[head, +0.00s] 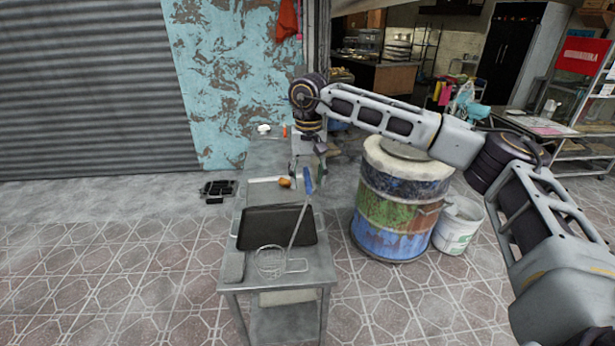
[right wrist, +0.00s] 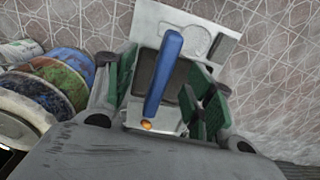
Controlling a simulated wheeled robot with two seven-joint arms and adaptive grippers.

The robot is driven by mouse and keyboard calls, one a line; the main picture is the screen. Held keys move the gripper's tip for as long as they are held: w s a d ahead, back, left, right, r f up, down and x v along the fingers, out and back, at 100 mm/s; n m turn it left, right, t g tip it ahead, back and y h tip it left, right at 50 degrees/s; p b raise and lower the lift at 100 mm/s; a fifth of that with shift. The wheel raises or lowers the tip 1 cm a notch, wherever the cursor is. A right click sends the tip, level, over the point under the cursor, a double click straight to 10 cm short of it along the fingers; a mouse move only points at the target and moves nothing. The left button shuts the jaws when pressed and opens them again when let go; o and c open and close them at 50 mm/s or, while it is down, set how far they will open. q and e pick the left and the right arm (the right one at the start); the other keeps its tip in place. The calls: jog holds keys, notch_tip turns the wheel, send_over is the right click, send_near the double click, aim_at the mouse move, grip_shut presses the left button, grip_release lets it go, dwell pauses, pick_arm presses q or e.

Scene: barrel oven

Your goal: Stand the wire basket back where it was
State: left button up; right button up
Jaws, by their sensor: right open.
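The wire basket (head: 270,262) rests at the front end of the metal table (head: 310,270), beside the dark tray (head: 262,228). Its long handle leans steeply up and ends in a blue grip (head: 308,182). My right gripper (head: 307,163) is open, just above the top of the grip. In the right wrist view the blue grip (right wrist: 163,75) appears between the green-padded fingers, nearer the left one; I cannot tell whether it touches either. The basket's mesh shows only faintly there. My left gripper is out of view.
The barrel oven (head: 397,205) stands right of the table, with a white bucket (head: 458,228) beside it. A small orange-brown item (head: 285,183) lies behind the tray. Black objects (head: 217,190) lie on the floor left of the table. The floor in front is clear.

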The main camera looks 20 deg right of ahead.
jog(key=shift+r, duration=0.25)
dwell(0.3)
jog(key=shift+s+r+p, duration=0.1)
jog(key=shift+r+p, duration=2.6)
jog(key=shift+r, duration=1.55)
